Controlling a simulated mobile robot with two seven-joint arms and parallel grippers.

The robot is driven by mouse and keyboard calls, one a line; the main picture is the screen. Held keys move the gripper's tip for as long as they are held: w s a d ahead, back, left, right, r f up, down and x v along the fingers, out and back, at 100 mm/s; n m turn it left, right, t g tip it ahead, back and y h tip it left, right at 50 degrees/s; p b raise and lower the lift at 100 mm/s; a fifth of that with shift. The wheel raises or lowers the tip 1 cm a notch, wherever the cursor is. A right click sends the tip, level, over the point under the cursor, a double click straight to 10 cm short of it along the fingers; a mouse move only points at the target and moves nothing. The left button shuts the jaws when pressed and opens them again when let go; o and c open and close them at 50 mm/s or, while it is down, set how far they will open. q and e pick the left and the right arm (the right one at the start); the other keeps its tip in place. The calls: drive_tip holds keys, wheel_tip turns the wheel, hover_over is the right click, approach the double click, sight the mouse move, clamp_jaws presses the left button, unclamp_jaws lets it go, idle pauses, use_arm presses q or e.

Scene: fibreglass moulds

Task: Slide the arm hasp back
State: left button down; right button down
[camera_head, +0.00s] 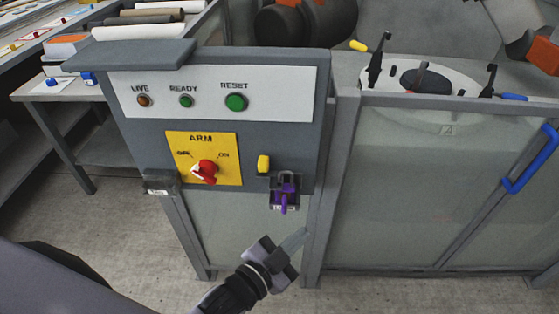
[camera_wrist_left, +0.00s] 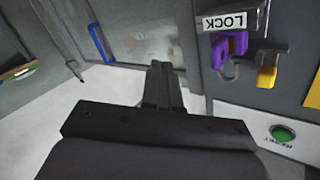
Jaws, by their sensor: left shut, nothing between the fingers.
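The grey control panel carries a yellow ARM plate (camera_head: 228,170) with a red knob (camera_head: 204,172). Right of the plate is a small yellow tab (camera_head: 263,163), which looks like the hasp's handle. A purple padlock (camera_head: 284,196) hangs beside and below it at a grey bracket; whether its shackle passes through the hasp cannot be told. In the left wrist view the yellow tab (camera_wrist_left: 267,70) and purple padlock (camera_wrist_left: 229,46) sit near a LOCK label (camera_wrist_left: 233,21). My left gripper (camera_head: 300,240) is shut and empty, below the padlock and apart from it. My right gripper is out of view.
The panel has LIVE, READY and RESET (camera_head: 235,102) lights or buttons. A fenced enclosure with a blue handle (camera_head: 531,160) stands right of the panel. A table (camera_head: 75,92) stands at the left. Open floor (camera_head: 110,225) lies left of the panel.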

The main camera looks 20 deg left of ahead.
use_arm(q)
drive_tip(key=d+r+m+g+h+b, duration=0.2)
drive_tip(key=d+r+m+g+h, duration=0.2)
drive_tip(key=d+r+m+h, duration=1.4)
drive_tip(key=s+d+f+m+g+y+b, duration=0.1)
drive_tip(key=s+d+m+g+y, duration=0.4)
drive_tip(key=m+g, duration=0.7)
drive_tip(key=s+d+f+m+g+y, duration=0.1)
drive_tip(key=s+d+m+g+y, duration=0.45)
drive_tip(key=m, duration=1.05)
drive_tip(key=w+a+f+m+t+y+b, duration=0.2)
drive_tip(key=w+a+f+m+y, duration=0.5)
drive_tip(key=a+f+m+y, duration=0.35)
drive_tip(key=w+a+r+m+t+y+b, duration=0.1)
drive_tip(key=w+a+r+t+y, duration=0.6)
drive_tip(key=w+a+r+y, duration=0.3)
drive_tip(key=w+a+r, duration=0.1)
drive_tip(key=w+a, duration=0.3)
drive_tip(key=a, duration=0.2)
drive_tip(key=shift+w+a+r+b, duration=0.2)
drive_tip(key=shift+r+b, duration=0.1)
drive_tip(key=shift+r, duration=0.1)
drive_tip(key=shift+f, duration=0.1)
